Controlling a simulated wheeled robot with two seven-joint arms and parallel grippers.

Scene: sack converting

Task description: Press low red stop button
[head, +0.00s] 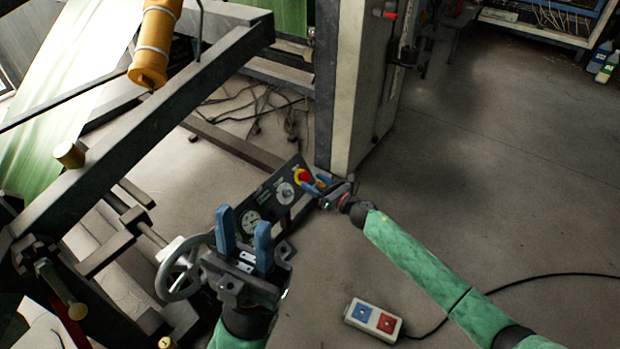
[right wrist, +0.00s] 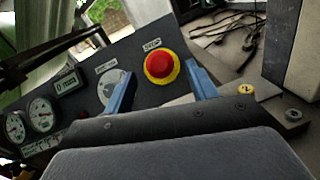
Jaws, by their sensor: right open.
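The red stop button (right wrist: 159,64) has a yellow ring and sits on a dark control panel (right wrist: 139,42). My right gripper (head: 318,184) is at the button. In the right wrist view its two blue fingers (right wrist: 160,85) are apart, one on each side below the button, with nothing between them. Whether they touch the panel I cannot tell. My left gripper (head: 244,232) is open and empty, its blue fingers pointing up, in front of the panel's lower left end.
A grey handwheel (head: 183,268) is left of my left gripper. Gauges (right wrist: 40,115) sit on the panel. A two-button box (head: 373,319) with a cable lies on the floor. A tall cabinet (head: 352,80) stands behind the panel.

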